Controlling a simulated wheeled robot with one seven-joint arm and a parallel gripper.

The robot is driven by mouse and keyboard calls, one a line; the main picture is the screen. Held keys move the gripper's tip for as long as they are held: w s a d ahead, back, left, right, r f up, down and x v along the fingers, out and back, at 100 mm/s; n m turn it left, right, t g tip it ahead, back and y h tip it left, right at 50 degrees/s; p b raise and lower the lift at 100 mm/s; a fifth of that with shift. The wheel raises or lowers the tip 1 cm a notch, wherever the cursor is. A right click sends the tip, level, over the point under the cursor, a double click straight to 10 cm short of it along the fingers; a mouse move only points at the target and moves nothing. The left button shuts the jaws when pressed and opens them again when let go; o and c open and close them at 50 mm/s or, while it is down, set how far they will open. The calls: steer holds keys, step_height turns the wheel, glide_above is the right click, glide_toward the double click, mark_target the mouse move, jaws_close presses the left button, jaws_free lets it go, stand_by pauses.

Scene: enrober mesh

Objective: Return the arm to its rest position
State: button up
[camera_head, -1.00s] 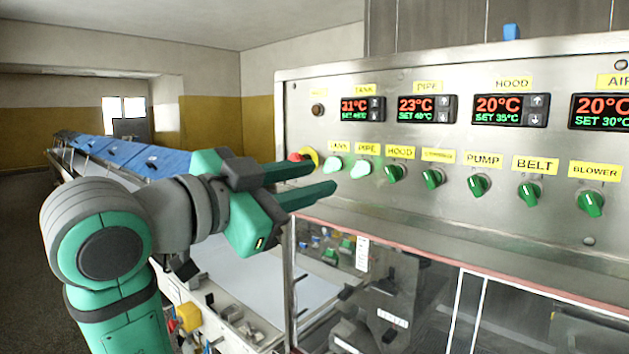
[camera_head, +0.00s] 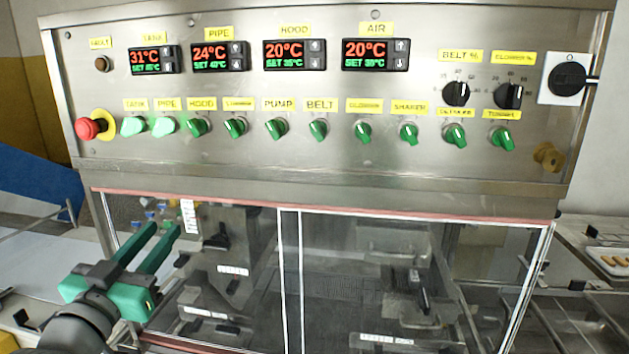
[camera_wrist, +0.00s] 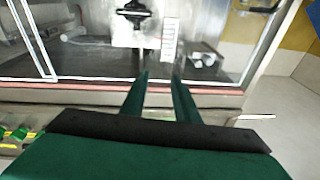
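My gripper (camera_head: 163,243) is at the lower left of the head view, its two green fingers pointing up and to the right. The fingers are apart with nothing between them. In the wrist view the gripper (camera_wrist: 160,85) also shows a clear gap between its fingers, in front of the machine's clear window. The control panel (camera_head: 330,185) stands beyond and above it. The fingers are below the panel's knobs and look apart from them. Whether they touch the window cannot be told.
A red emergency stop (camera_head: 88,129) sits at the panel's left end. The TANK knob (camera_head: 132,125) and PIPE knob (camera_head: 163,126) are lit pale green; the other knobs are dark green. A tray with brown pieces (camera_head: 612,262) is at the far right. A blue belt (camera_head: 35,180) is at left.

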steer(key=f+n, duration=0.1)
steer(key=f, duration=0.2)
steer(key=w+d+f+n+y, duration=0.1)
steer(key=f, duration=0.3)
steer(key=w+d+f, duration=0.1)
steer(key=f, duration=0.2)
steer(key=shift+d+f+n, duration=0.15)
steer(key=shift+f+n, duration=0.1)
steer(key=shift+n, duration=0.15)
steer(key=s+d+f+n+g+y, duration=0.15)
steer(key=d+f, duration=0.25)
steer(key=f, duration=0.6)
steer(key=s+d+f+n+y, duration=0.2)
steer(key=d+f, duration=0.2)
steer(key=f, duration=0.6)
steer(key=s+d+f+g, duration=0.1)
steer(key=s+d+f, duration=0.7)
steer(key=s+f, duration=0.4)
steer(key=s+d+f+m+g+h, duration=0.1)
steer(key=s+d, duration=0.3)
steer(key=s, duration=0.8)
steer(key=s+d+f+m+h, duration=0.1)
steer(key=s+d, duration=0.4)
steer(key=s, duration=0.8)
steer(key=shift+d+f+m+g, duration=0.2)
steer(key=shift+f+m+g, duration=0.15)
steer(key=shift+f+m, duration=0.7)
